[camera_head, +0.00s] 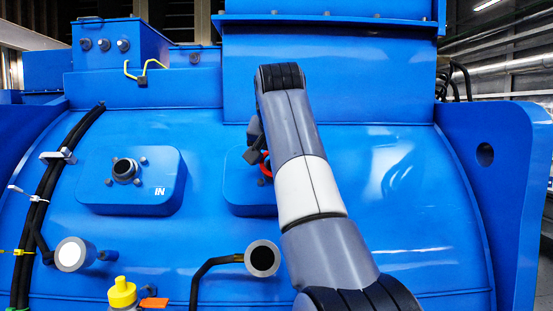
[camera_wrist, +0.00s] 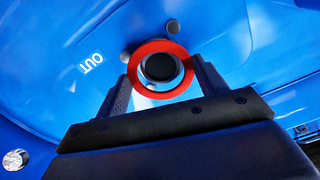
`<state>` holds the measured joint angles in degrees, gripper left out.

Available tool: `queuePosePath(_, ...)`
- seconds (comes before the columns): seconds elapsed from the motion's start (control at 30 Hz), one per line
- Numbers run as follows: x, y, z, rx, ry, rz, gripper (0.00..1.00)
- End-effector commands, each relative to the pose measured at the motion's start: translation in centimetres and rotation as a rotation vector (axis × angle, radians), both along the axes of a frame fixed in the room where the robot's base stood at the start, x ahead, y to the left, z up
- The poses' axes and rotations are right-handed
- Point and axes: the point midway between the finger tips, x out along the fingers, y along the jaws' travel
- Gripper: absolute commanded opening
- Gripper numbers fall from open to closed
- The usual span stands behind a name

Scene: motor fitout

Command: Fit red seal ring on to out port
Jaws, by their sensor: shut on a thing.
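The red seal ring (camera_wrist: 184,53) is between the two fingers of my gripper (camera_wrist: 162,82) in the wrist view. The dark round end of the out port (camera_wrist: 160,67) shows through the ring's opening, with a white "OUT" label on the blue plate to the left. I cannot tell whether the ring is around the port or still in front of it. In the head view the red ring (camera_head: 266,165) shows only in part beside my gripper (camera_head: 256,152), and my arm hides most of the out port and its plate (camera_head: 238,187).
The in port (camera_head: 124,170) sits on a blue plate at the left. Below are a white-faced round fitting (camera_head: 71,254), a dark-mouthed pipe end (camera_head: 262,259) and a yellow-capped item (camera_head: 122,293). Black cables (camera_head: 50,185) run down the left side of the blue motor housing.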

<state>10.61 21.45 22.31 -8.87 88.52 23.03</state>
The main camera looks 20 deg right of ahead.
Motion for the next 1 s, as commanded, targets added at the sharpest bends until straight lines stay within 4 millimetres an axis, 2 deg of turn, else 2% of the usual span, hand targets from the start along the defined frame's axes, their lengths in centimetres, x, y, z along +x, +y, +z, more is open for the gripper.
queuePosePath(0.97,1.6,-0.7,-1.6,0.001,0.001,0.000,0.46)
queuePosePath(1.0,1.6,-0.7,-1.6,0.001,0.001,0.000,0.68)
